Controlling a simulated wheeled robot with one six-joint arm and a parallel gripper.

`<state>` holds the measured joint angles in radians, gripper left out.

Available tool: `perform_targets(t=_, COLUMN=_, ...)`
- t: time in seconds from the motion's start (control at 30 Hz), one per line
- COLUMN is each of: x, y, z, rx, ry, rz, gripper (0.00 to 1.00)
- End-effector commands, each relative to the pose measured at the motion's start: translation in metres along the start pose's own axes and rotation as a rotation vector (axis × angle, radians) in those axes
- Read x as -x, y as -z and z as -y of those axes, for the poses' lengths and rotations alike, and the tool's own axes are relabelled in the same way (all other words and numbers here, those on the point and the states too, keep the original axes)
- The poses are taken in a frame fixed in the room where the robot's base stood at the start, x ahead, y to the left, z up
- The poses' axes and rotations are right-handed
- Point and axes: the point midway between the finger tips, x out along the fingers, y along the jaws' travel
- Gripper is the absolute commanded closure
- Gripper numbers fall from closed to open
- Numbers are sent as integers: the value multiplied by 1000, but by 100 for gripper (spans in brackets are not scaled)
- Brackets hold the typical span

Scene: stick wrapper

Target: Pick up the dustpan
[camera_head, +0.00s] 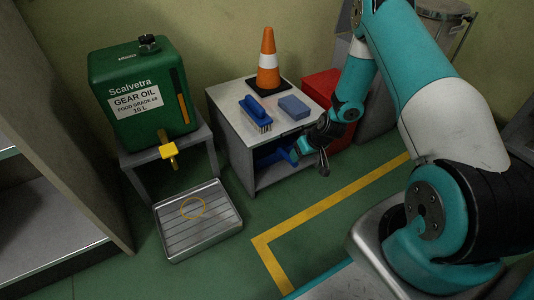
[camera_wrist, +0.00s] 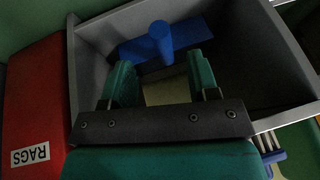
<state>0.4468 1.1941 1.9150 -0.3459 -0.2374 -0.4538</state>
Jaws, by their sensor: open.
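The blue dustpan (camera_head: 270,157) lies inside the open lower compartment of the grey cabinet (camera_head: 236,150), partly hidden by the cabinet's side and shadow. In the wrist view, the dustpan (camera_wrist: 137,50) shows as a flat blue plate, and its round blue handle (camera_wrist: 161,42) points out toward my gripper. My gripper (camera_head: 307,155) is at the cabinet's open front. In the wrist view, my gripper (camera_wrist: 163,72) has its two teal fingers spread apart, with the handle just beyond and between them. I see no clear contact.
An orange cone (camera_head: 268,64), a blue brush (camera_head: 255,112) and a blue-grey block (camera_head: 294,107) stand on the cabinet top. A red box (camera_wrist: 36,95) labelled RAGS is beside the cabinet. A green oil can (camera_head: 143,95) and metal tray (camera_head: 198,222) are at left.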

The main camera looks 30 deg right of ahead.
Motion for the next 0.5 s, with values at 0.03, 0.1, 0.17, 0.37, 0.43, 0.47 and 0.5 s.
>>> perform_targets(t=0.03, x=-12, y=-2, z=-1, rx=1, ry=0, rz=0, gripper=45)
perform_targets(t=0.1, x=-17, y=-1, z=0, rx=1, ry=0, rz=-1, gripper=45)
perform_targets(t=0.17, x=-20, y=0, z=0, rx=0, ry=-1, rz=-1, gripper=45)
perform_targets(t=0.37, x=-30, y=0, z=0, rx=1, ry=-1, rz=0, gripper=45)
perform_targets(t=0.43, x=-39, y=0, z=0, rx=2, ry=-1, rz=0, gripper=45)
perform_targets(t=0.47, x=-44, y=0, z=0, rx=1, ry=-1, rz=0, gripper=45)
perform_targets(t=0.5, x=-49, y=0, z=0, rx=2, ry=-1, rz=0, gripper=45)
